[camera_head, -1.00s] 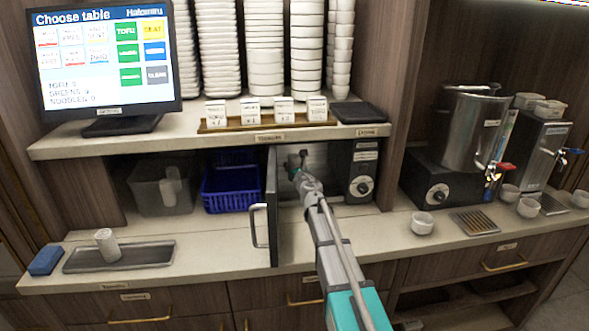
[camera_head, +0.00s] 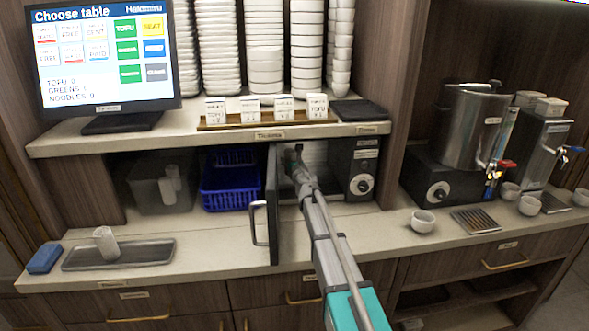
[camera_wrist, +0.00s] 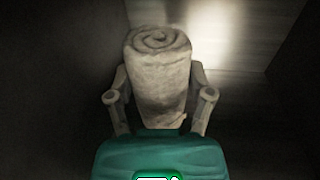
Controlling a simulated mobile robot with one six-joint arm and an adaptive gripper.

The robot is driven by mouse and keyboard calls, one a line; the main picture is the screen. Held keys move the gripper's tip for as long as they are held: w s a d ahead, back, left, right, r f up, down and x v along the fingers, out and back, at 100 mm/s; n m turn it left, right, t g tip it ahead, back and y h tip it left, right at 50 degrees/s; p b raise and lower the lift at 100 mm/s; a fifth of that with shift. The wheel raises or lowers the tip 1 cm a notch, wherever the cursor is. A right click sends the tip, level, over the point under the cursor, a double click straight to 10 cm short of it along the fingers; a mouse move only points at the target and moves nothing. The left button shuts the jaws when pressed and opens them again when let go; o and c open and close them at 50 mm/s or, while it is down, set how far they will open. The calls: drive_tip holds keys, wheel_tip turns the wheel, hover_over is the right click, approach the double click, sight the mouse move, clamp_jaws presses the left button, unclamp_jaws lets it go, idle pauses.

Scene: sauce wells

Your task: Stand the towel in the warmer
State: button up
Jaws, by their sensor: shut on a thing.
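A rolled white towel (camera_wrist: 158,78) stands between the fingers of my gripper (camera_wrist: 160,104) in the wrist view, its spiral end up. The gripper is shut on it. In the head view my gripper (camera_head: 292,158) reaches through the open front of the warmer (camera_head: 362,172), and the towel there is too hidden to make out. The warmer door (camera_head: 271,205) stands open on the left side, with a handle. In the wrist view dark walls surround the towel, with a bright patch at upper right. Whether the towel touches the warmer floor cannot be told.
Another towel roll (camera_head: 106,244) stands tilted on a grey tray (camera_head: 145,254) at left, beside a blue sponge (camera_head: 44,258). A grey bin (camera_head: 148,195) and a blue basket (camera_head: 225,195) are under the shelf (camera_head: 90,143). A white cup (camera_head: 423,222) stands right of my arm.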

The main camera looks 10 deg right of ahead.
drive_tip(key=shift+f+b, duration=1)
drive_tip(key=shift+f, duration=0.35)
drive_tip(key=shift+f, duration=0.15)
drive_tip(key=o, duration=1.1)
drive_tip(key=shift+r, duration=0.25)
drive_tip(key=s, duration=0.4)
drive_tip(key=s+d, duration=0.1)
drive_tip(key=s, duration=0.7)
drive_tip(key=shift+d, duration=0.3)
